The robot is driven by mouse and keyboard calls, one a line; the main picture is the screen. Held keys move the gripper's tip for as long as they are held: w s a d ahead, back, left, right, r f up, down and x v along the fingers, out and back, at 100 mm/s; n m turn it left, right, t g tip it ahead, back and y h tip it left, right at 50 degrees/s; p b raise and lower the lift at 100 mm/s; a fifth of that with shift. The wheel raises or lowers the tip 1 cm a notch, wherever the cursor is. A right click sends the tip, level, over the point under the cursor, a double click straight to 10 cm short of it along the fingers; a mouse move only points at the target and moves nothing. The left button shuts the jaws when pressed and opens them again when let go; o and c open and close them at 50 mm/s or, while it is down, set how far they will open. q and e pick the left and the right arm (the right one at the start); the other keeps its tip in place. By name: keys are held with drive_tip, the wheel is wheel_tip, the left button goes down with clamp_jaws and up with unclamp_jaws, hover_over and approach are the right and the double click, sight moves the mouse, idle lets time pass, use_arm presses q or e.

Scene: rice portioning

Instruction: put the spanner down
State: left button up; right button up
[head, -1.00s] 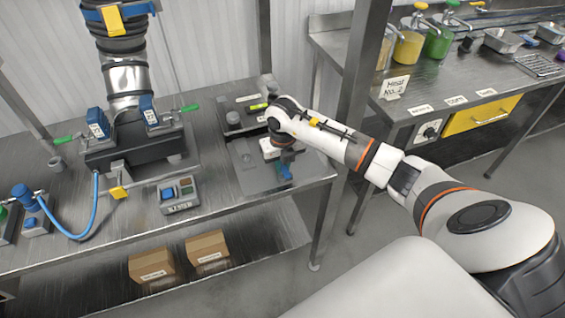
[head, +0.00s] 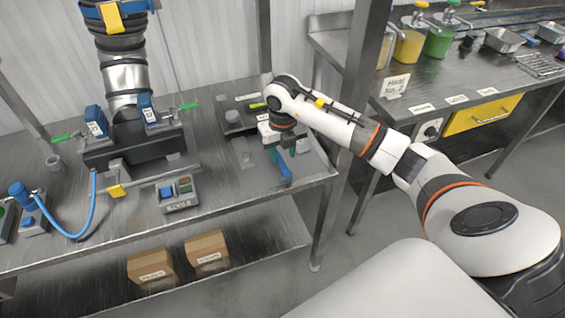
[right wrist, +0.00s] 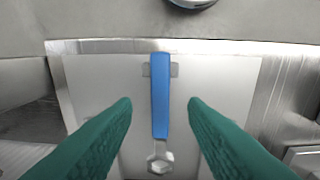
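The spanner (right wrist: 160,100) has a blue handle and a silver ring end. In the right wrist view it lies straight up and down on a pale grey plate (right wrist: 225,100), with a small grey bracket at its upper end. My right gripper (right wrist: 160,103) is open. Its two green fingers stand on either side of the spanner with a clear gap to each. In the head view the blue handle (head: 285,166) shows below the right gripper (head: 284,156) at the bench's right end; the ring end is hard to make out there. My left gripper is not in view.
A dark machine base (head: 135,150) with a steel column stands on the bench to the left. A steel post (head: 350,110) rises close behind my right arm. Boxes (head: 207,253) stand on the lower shelf.

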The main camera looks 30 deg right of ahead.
wheel_tip(320, 180, up, 7)
drive_tip(key=b, duration=0.1)
drive_tip(key=shift+s, duration=0.2)
drive_tip(key=shift+a, duration=0.15)
